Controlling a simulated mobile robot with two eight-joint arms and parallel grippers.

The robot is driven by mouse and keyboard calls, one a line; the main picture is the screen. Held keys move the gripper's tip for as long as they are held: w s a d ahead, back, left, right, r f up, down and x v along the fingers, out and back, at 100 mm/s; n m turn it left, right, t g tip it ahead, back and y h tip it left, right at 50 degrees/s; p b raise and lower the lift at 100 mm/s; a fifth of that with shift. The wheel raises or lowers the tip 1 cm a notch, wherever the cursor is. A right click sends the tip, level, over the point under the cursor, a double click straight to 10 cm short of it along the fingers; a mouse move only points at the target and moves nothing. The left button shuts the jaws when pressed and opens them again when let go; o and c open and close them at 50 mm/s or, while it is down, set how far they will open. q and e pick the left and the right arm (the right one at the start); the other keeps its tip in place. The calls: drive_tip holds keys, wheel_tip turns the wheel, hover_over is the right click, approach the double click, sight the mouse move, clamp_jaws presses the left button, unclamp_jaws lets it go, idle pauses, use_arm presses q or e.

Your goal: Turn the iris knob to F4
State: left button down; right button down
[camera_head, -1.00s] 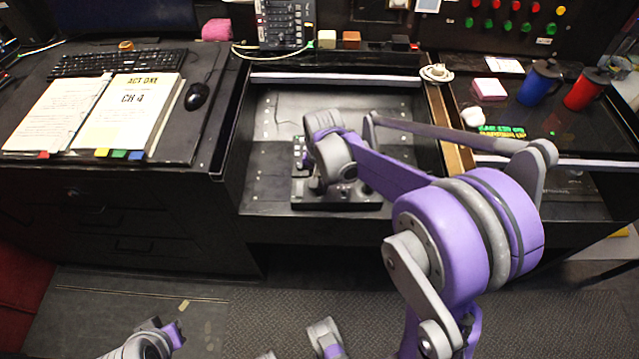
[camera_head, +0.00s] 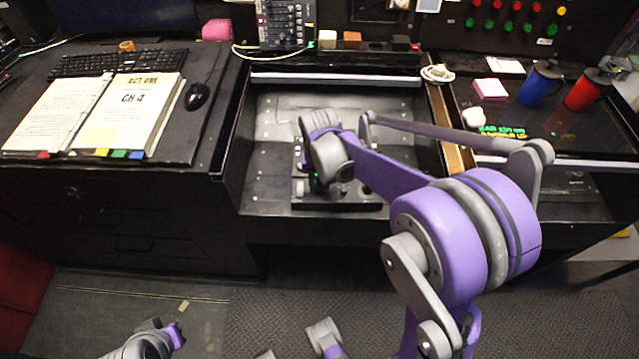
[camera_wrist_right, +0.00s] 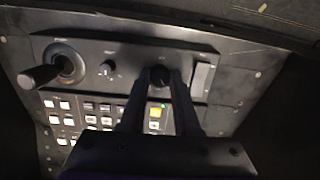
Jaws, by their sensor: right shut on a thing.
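The control panel (camera_head: 345,195) lies in the recess of the desk in the head view, partly hidden by my right wrist. In the right wrist view, my right gripper (camera_wrist_right: 159,78) is shut on the dark iris knob (camera_wrist_right: 159,72), its fingers on either side of it. The knob's label and pointer are too small or hidden to read, so I cannot tell its setting. My left gripper does not show clearly; only parts of my left arm appear at the bottom of the head view.
In the right wrist view, a joystick (camera_wrist_right: 45,73) and a smaller knob (camera_wrist_right: 107,68) are left of the gripped knob. A pale upright piece (camera_wrist_right: 202,78) is close to its right. Lit buttons, one yellow (camera_wrist_right: 156,112), lie below. An open binder (camera_head: 95,115) lies left of the recess.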

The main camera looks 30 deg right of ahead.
drive_tip(key=c, duration=0.6)
unclamp_jaws()
wheel_tip(320, 180, up, 11)
drive_tip(key=shift+s+f+p, duration=0.1)
drive_tip(key=shift+p, duration=0.6)
drive_tip(key=s+a+r+n+t+p, duration=0.1)
drive_tip(key=s+a+n+p, duration=0.1)
drive_tip(key=s, duration=0.3)
drive_tip(key=s+a+r+n+t+p, duration=0.1)
drive_tip(key=s+a+t+p, duration=0.1)
drive_tip(key=s, duration=0.3)
drive_tip(key=s+a+r+n+t+p, duration=0.1)
drive_tip(key=s+a+n+t+p, duration=0.1)
drive_tip(key=s, duration=0.3)
drive_tip(key=shift+s+a+r+n+p, duration=0.3)
drive_tip(key=shift+s+a+r+p, duration=0.05)
drive_tip(key=shift+a+p, duration=0.2)
